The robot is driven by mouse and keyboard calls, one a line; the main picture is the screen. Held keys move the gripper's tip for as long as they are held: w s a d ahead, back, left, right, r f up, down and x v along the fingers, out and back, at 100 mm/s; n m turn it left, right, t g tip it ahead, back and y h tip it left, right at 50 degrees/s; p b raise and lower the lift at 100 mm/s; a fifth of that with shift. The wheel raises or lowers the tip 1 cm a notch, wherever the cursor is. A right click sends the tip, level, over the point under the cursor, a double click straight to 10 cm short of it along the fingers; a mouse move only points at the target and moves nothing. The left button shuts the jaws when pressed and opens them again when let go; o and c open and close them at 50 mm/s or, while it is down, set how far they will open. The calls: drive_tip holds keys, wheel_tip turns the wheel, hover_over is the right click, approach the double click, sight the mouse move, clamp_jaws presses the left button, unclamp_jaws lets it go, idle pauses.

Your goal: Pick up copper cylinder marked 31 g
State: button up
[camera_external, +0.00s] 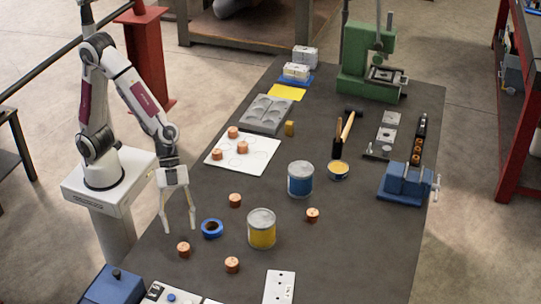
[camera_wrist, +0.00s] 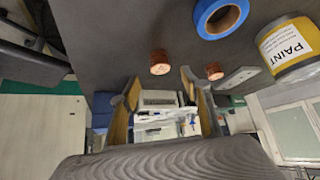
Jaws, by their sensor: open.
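Several copper cylinders are in the external view, and I cannot read a mass marking on any. One copper cylinder (camera_external: 183,249) stands near the table's left edge, just below my gripper. Others are the front cylinder (camera_external: 232,265), the cylinder by the tape (camera_external: 235,200) and the cylinder right of the yellow can (camera_external: 312,215). Three more stand on a white sheet (camera_external: 224,166). My gripper (camera_external: 178,229) is open and empty, pointing down above the table's left edge. In the wrist view, one copper cylinder (camera_wrist: 160,62) appears beyond the fingers and another (camera_wrist: 214,71) farther right.
A blue tape roll (camera_external: 212,228) lies right of my gripper, with a yellow paint can (camera_external: 261,229) beyond it. A blue can (camera_external: 300,179) stands farther back. A grey mould tray (camera_external: 264,114), a blue vise (camera_external: 405,184) and a green press (camera_external: 370,65) are farther off.

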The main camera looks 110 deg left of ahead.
sight(183, 247)
drive_tip(key=shift+f, duration=0.1)
drive_tip(key=shift+x, duration=1.25)
drive_tip(key=shift+w, duration=0.1)
drive_tip(key=shift+x, duration=2.55)
drive_tip(key=shift+d, duration=0.15)
clamp_jaws()
